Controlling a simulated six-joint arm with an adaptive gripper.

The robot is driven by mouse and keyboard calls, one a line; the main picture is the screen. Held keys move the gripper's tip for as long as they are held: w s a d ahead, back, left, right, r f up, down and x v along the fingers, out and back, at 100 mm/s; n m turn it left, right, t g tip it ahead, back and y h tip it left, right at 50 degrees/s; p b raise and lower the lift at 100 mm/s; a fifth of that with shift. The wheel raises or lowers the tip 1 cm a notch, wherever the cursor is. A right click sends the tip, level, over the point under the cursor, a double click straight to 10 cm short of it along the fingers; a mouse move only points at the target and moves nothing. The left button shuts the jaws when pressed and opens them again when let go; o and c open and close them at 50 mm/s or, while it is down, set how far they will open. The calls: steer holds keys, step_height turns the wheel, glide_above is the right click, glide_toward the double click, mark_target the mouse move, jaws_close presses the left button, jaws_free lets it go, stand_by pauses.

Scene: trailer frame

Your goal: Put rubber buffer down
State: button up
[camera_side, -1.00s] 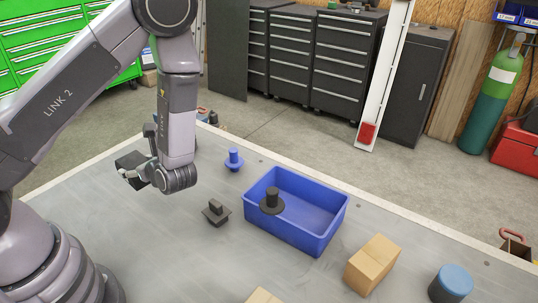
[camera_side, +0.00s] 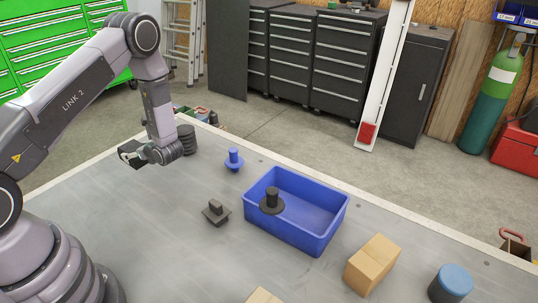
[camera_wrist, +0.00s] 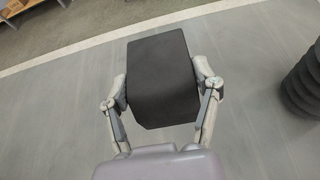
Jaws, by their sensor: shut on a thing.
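The rubber buffer, a black block (camera_wrist: 162,68), is held between the two fingers of my gripper (camera_wrist: 162,94) in the wrist view. The fingers are on its left and right sides. In the side view my gripper (camera_side: 133,153) is low over the far left part of the grey table (camera_side: 130,215), with the block at its left end. I cannot tell whether the block touches the table.
A black ribbed cylinder (camera_side: 187,140) stands just right of my gripper; it also shows in the wrist view (camera_wrist: 304,84). A blue peg piece (camera_side: 234,160), a black stepped piece (camera_side: 216,212), a blue bin (camera_side: 325,238) and a cardboard box (camera_side: 372,264) lie further right.

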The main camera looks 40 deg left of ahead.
mark_target(147, 162)
steer(key=shift+w+a+f, duration=0.25)
steer(key=shift+w+f, duration=0.05)
steer(key=shift+f, duration=0.15)
steer(key=shift+w+a+f, duration=0.2)
steer(key=shift+w+f, duration=0.05)
steer(key=shift+f, duration=0.15)
steer(key=shift+w+a+f, duration=0.1)
steer(key=shift+w+f, duration=0.05)
steer(key=shift+f, duration=0.8)
steer(key=shift+w+a+f, duration=0.1)
steer(key=shift+f, duration=0.85)
steer(key=o, duration=1.2)
steer(key=shift+f, duration=0.15)
steer(key=shift+o, duration=0.2)
